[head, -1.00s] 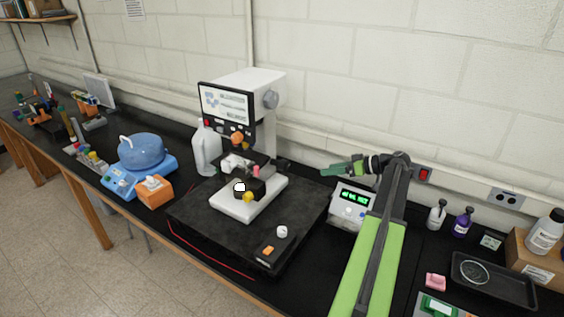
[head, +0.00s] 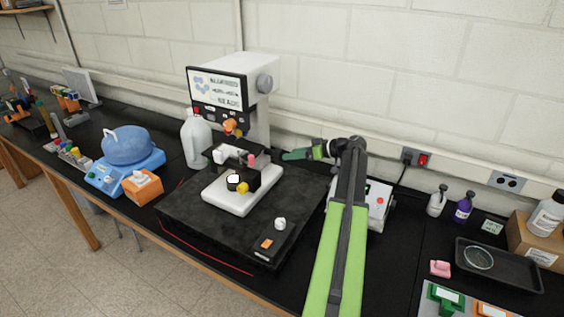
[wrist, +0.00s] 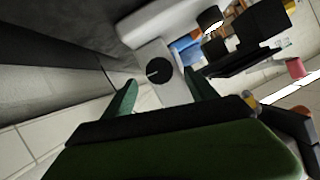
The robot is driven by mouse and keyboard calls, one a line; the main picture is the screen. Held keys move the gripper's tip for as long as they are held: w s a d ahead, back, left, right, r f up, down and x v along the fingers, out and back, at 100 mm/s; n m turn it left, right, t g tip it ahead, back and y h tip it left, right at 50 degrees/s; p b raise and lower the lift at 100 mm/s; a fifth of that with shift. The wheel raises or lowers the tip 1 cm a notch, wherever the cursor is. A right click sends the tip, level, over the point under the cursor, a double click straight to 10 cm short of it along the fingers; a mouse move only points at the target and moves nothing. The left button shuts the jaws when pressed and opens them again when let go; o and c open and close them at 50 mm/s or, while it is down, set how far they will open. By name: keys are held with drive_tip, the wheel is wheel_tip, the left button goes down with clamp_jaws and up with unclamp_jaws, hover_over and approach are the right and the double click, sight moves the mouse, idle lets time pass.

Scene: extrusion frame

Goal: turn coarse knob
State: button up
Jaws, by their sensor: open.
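The white microscope (head: 225,72) with a screen on its front stands on a dark slab in the middle of the head view. In the wrist view a round black knob (wrist: 158,70) with a pale line on its face sits on a pale surface; I take it for the coarse knob. My gripper (head: 290,155) is beside the right side of the microscope column. In the wrist view my gripper (wrist: 162,90) has its green fingers spread and empty, with the knob beyond and between them, apart from it. I cannot make out the knob in the head view.
The dark slab (head: 190,220) carries the white stage base (head: 232,200) and a small control box (head: 270,246). A white instrument (head: 377,198) stands behind my arm. A jug (head: 195,140) and blue device (head: 128,148) are left; a tray (head: 500,268) is right.

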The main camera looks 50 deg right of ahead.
sight(279, 155)
drive_tip(key=b+x, duration=0.1)
drive_tip(key=x, duration=0.4)
drive_tip(key=shift+w+a+f, duration=0.1)
drive_tip(key=shift+w+f, duration=0.05)
drive_tip(key=shift+w, duration=0.25)
drive_tip(key=shift+c, duration=0.3)
drive_tip(key=c, duration=1.2)
drive_tip(key=shift+a, duration=0.15)
drive_tip(key=shift+c, duration=0.4)
drive_tip(key=shift+b, duration=0.35)
